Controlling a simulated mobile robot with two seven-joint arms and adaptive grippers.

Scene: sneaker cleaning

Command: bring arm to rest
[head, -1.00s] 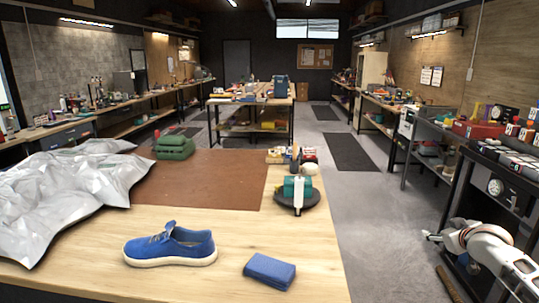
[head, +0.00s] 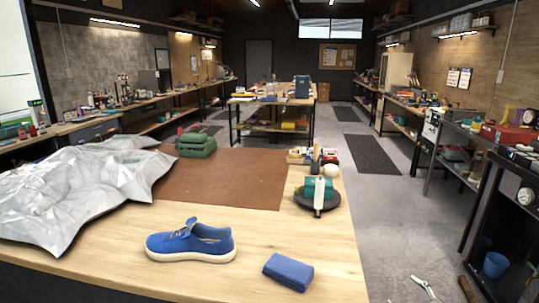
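My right gripper (head: 426,288) shows only in part at the bottom edge, low over the floor to the right of the table. Nothing is seen in it, and too little shows to tell whether it is open or shut. My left gripper is out of view. A blue sneaker (head: 190,241) with a white sole stands upright on the wooden table (head: 331,256). A folded blue cloth (head: 288,272) lies to its right, near the front edge. Both are clear of my gripper.
A crumpled silver sheet (head: 75,195) covers the table's left side, beside a brown mat (head: 225,182) and a green case (head: 196,145). A dark round stand (head: 318,200) holds a teal item. Grey floor (head: 385,225) lies between the table and the right shelves.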

